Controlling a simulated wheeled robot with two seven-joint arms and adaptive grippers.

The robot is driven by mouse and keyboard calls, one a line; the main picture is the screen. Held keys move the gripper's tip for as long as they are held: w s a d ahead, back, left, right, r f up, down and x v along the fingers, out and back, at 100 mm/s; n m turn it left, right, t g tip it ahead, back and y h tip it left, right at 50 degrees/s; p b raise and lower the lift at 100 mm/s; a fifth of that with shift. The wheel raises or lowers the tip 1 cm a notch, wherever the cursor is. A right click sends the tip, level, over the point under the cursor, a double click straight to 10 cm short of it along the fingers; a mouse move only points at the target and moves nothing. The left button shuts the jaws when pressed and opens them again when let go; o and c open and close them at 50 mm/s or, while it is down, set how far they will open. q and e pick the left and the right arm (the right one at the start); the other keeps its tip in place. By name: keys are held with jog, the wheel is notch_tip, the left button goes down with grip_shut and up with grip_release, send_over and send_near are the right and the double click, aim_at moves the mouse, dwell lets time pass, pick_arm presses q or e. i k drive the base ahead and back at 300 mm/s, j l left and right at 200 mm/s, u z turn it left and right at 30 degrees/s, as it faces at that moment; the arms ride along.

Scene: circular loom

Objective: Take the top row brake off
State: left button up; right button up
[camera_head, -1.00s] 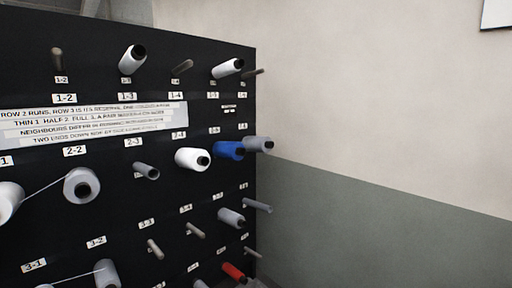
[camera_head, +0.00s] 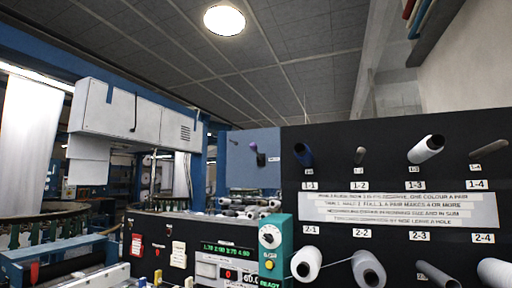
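The black peg board (camera_head: 470,140) stands at the right, and its top row runs along its upper part. A small lever-like part with a purplish end (camera_head: 260,159) sticks out from a blue-grey panel (camera_head: 262,137) left of the board. I cannot tell whether it is the brake. Neither of my grippers is in view.
A printed notice (camera_head: 400,209) is on the board above the second row, which holds several white bobbins. A teal control box (camera_head: 275,250) with a white dial stands at the board's lower left, beside a dark control panel (camera_head: 160,250) with a green display. Machinery fills the left.

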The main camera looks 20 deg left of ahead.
aim_at(253, 146)
jog(key=i+l+u, duration=0.2)
jog(key=i+u, duration=0.15)
jog(key=i+l+u, duration=0.65)
jog(key=k+l, duration=0.15)
jog(key=k, duration=0.25)
jog(key=j+z, duration=0.05)
